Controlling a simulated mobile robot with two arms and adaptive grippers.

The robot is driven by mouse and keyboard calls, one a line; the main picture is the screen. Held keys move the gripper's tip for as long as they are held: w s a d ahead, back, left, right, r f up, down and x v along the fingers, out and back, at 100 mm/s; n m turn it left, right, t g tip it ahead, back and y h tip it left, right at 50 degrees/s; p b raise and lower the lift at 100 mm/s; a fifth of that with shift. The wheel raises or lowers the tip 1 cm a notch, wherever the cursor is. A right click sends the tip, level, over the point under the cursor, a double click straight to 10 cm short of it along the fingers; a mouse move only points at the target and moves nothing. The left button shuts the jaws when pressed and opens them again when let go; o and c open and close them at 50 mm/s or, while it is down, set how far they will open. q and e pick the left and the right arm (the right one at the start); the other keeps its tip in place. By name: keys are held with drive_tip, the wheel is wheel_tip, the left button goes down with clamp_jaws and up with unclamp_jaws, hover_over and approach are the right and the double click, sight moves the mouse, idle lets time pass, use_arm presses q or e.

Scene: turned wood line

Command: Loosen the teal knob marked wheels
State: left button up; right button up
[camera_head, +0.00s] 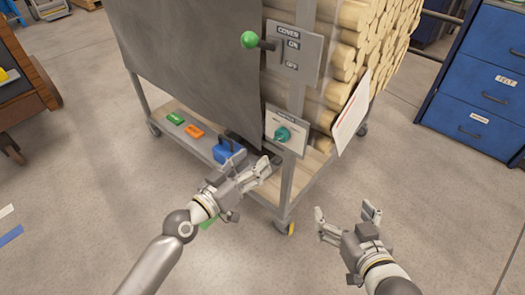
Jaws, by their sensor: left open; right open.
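The teal knob (283,134) sits on a pale panel (297,147) fixed to the corner post of a cart stacked with turned wood. Small lettering above the knob is too small to read surely. My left gripper (270,167) is open and empty, just below and left of the knob, apart from it. My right gripper (345,212) is open and empty, lower right of the knob, over the floor in front of the cart.
Above, a cover panel (305,50) carries a green-balled lever (250,40). A white sheet (351,113) hangs right of the knob. The cart's lower shelf (165,112) holds green, orange and blue items. Blue drawers (480,85) stand right.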

sight(277, 140)
use_arm(q)
drive_tip(key=x, duration=0.6)
drive_tip(key=r+x, duration=0.1)
drive_tip(key=x, duration=0.3)
drive_tip(key=shift+s+d+b, duration=0.1)
drive_tip(key=shift+b, duration=0.25)
drive_tip(key=shift+w+d, duration=0.25)
drive_tip(key=shift+w, duration=0.05)
use_arm(e)
drive_tip(key=r, duration=0.1)
drive_tip(key=w+r+t, duration=0.1)
drive_tip(key=r, duration=0.1)
drive_tip(key=a+r+t, duration=0.1)
drive_tip(key=shift+w+a+r+y, duration=0.1)
drive_tip(key=shift+w+r+y, duration=0.2)
drive_tip(key=shift+r+y, duration=0.1)
use_arm(q)
drive_tip(key=c, duration=1)
use_arm(e)
drive_tip(key=shift+f, duration=0.1)
